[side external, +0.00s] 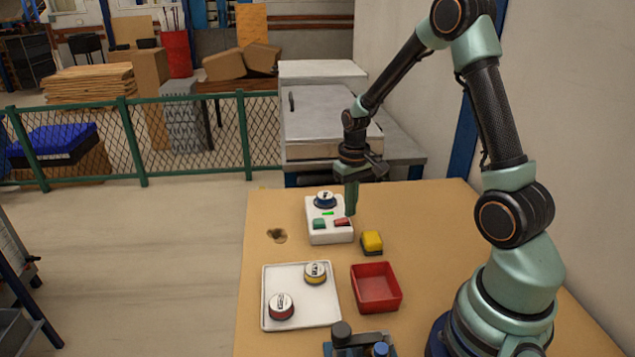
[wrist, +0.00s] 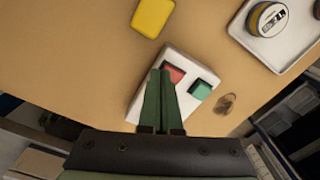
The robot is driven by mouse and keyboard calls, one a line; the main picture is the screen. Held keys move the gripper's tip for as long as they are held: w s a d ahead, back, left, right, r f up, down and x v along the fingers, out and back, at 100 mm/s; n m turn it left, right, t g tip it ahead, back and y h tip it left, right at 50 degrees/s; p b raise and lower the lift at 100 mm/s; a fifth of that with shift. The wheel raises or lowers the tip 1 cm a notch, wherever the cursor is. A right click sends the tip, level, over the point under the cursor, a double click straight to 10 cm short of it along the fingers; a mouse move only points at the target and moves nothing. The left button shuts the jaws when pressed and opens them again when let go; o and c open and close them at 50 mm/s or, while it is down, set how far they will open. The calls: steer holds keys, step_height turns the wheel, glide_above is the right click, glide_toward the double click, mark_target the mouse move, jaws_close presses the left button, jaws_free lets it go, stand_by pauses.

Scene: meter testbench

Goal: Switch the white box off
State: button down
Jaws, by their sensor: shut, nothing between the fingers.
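The white box (side external: 318,238) stands on the tan table with a green button (side external: 319,224), a red button (side external: 342,222) and a small lit green strip (side external: 327,213). A round blue-rimmed meter (side external: 325,201) sits at its back end. In the wrist view the white box (wrist: 150,95) shows the red button (wrist: 175,74) and the green button (wrist: 200,89). My gripper (side external: 351,213) is shut and empty, pointing down at the box's right side by the red button. In the wrist view the fingertips (wrist: 160,72) overlap the red button's left edge; I cannot tell if they touch it.
A yellow block (side external: 372,241) on a dark base stands right of the box. A red tray (side external: 376,288) is in front of it, empty. A white tray (side external: 301,318) holds a yellow-banded meter (side external: 316,272) and a red-banded meter (side external: 281,306). A dark fixture (side external: 360,345) stands at the front.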

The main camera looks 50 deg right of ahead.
mark_target(349, 221)
steer(key=shift+f, duration=0.6)
stand_by(1.4)
stand_by(0.4)
step_height(349, 221, up, 6)
stand_by(1.1)
steer(key=shift+a+r, duration=0.15)
steer(key=shift+r, duration=0.1)
steer(key=s+a+r+n+t, duration=0.2)
steer(key=s+a+r, duration=0.2)
steer(key=a+r, duration=0.2)
steer(key=s+a+r+n+t, duration=0.2)
steer(key=s+a+r+t, duration=0.1)
steer(key=a+r, duration=0.4)
steer(key=shift+s+a+r+t, duration=0.3)
steer(key=shift+s+a, duration=0.2)
steer(key=shift+a, duration=0.6)
